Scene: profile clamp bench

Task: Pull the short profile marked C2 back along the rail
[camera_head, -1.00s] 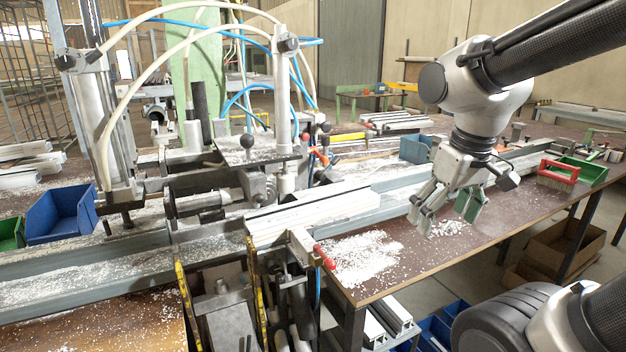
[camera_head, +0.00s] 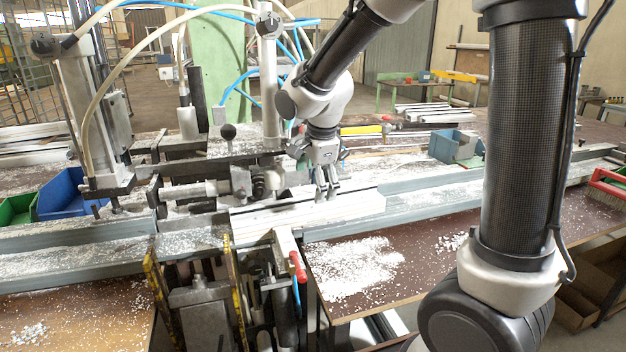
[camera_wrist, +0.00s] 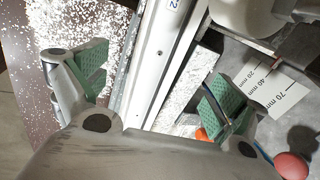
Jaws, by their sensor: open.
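The short white profile (camera_head: 280,219) lies along the grey rail (camera_head: 420,198), at the clamp. In the wrist view the profile (camera_wrist: 160,55) runs up between my fingers. A label at the top edge is cut off, with a "2" showing, so I cannot read the full mark. My gripper (camera_head: 326,190) is over the profile's right part, pointing down. In the wrist view my gripper (camera_wrist: 157,90) is open, with one green-padded finger on each side of the profile and visible gaps to it. I cannot tell how far the fingertips are above the rail.
Clamp cylinders and hoses (camera_head: 269,80) stand behind and left of the profile. A red-tipped lever (camera_head: 298,266) sits in front. A plate with millimetre marks (camera_wrist: 275,85) and a red knob (camera_wrist: 291,166) are near my right finger. A blue bin (camera_head: 452,147) stands behind the rail.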

